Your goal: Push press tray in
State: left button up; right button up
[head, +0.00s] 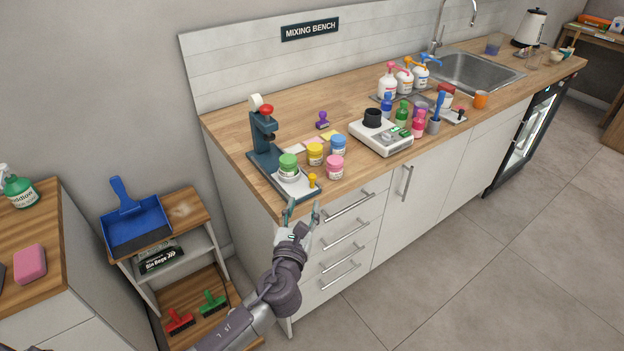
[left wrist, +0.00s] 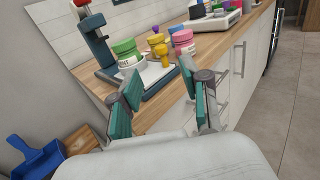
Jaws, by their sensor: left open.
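The dark teal press (head: 262,140) stands at the near left corner of the wooden counter, with a red top. Its light-coloured tray (head: 301,190) sticks out at the front towards the counter edge and has a yellow knob (head: 312,180) at its outer end. A green-lidded jar (head: 289,168) stands at the press end of the tray. My left gripper (head: 303,210) is open and empty, just in front of the counter edge, apart from the knob. My right gripper is out of view.
Yellow (head: 315,154), blue (head: 338,145) and pink (head: 335,167) jars stand right of the tray. A white scale (head: 381,138), bottles and a sink (head: 470,72) are farther right. A shelf with a blue dustpan (head: 135,225) stands left. The floor at right is clear.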

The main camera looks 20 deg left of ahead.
aim_at(312, 179)
pick_arm(q)
jog(key=w, duration=0.7)
jog(key=w+a, duration=0.1)
jog(key=w, duration=0.2)
jog(key=shift+w+a, duration=0.1)
jog(key=shift+w, duration=0.15)
grip_shut()
